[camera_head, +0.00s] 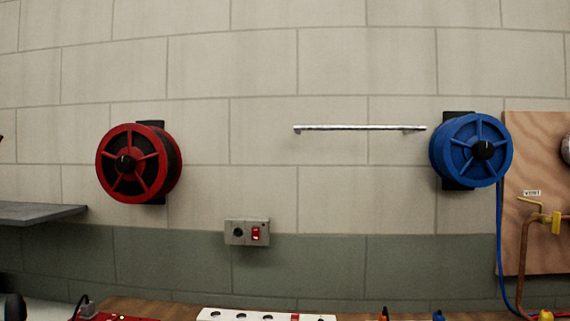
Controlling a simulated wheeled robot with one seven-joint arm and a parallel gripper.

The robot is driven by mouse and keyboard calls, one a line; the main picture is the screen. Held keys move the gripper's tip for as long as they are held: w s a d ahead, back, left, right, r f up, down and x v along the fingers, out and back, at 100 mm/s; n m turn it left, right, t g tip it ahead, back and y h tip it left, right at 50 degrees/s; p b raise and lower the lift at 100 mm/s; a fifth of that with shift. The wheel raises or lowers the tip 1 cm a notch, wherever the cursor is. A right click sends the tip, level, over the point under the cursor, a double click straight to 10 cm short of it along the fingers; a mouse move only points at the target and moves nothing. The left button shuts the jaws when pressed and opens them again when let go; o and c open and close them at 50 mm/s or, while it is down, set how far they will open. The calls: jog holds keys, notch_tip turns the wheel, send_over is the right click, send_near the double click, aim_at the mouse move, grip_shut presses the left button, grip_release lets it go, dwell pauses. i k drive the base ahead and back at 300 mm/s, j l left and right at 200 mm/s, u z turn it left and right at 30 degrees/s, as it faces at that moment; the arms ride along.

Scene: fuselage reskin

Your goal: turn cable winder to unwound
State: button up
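Two cable winders are mounted on the wall. The red cable winder (158,161) is at the left, with red spokes, a dark inside and a black hub; no cable is seen hanging from it. I cannot see my gripper in this view, and nothing is seen touching either winder.
A metal bar (345,128) is on the wall between the winders. Below are a socket box with a red switch (247,232) and a white power strip (262,315). A grey shelf (38,213) juts in at left; a wooden panel (540,200) with copper pipe is at right.

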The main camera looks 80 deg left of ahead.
aim_at(125, 163)
jog(key=u, duration=3.25)
jog(key=j, duration=0.1)
jog(key=i+z, duration=0.05)
